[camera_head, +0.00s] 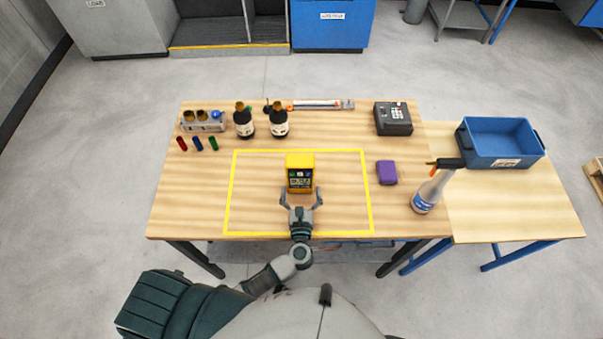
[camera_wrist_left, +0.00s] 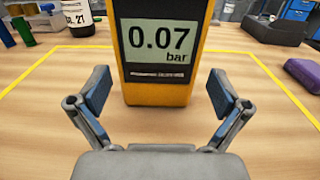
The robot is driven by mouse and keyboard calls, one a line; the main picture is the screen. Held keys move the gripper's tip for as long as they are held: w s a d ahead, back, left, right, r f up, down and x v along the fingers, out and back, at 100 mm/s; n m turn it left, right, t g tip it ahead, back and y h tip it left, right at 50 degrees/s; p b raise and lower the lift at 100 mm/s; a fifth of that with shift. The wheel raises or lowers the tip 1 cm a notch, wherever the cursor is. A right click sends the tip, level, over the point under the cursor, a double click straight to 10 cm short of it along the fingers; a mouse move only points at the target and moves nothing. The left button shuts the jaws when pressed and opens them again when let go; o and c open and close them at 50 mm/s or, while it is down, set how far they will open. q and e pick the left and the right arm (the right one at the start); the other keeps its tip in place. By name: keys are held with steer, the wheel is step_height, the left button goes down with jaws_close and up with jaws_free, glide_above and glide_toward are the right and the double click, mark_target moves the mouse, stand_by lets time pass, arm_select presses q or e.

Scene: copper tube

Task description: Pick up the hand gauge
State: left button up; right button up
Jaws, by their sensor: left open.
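The hand gauge (camera_head: 299,171) is a yellow box with a dark face, standing on the wooden table inside the yellow taped rectangle. In the left wrist view the gauge (camera_wrist_left: 161,50) stands upright just ahead, and its display reads 0.07 bar. Its top is cut off there. My left gripper (camera_head: 301,196) is open in front of the gauge's near side. In the left wrist view its two fingers (camera_wrist_left: 158,92) are spread wide, with the gauge's lower part beyond and between them. No contact shows. My right gripper is not in view.
Two dark bottles (camera_head: 245,123) and a small rack (camera_head: 203,122) stand at the back left. A purple block (camera_head: 387,172) and a spray bottle (camera_head: 431,190) are to the right. A blue bin (camera_head: 497,143) sits on the side table. The taped area is otherwise clear.

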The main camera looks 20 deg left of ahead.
mark_target(300, 186)
arm_select(q)
steer(key=x, duration=0.4)
steer(key=shift+a+p, duration=0.35)
steer(key=shift+p, duration=0.05)
steer(key=shift+w+f, duration=0.1)
steer(key=shift+w, duration=0.15)
steer(key=shift+d, duration=0.35)
steer(key=shift+c, duration=1.2)
steer(key=c, duration=1)
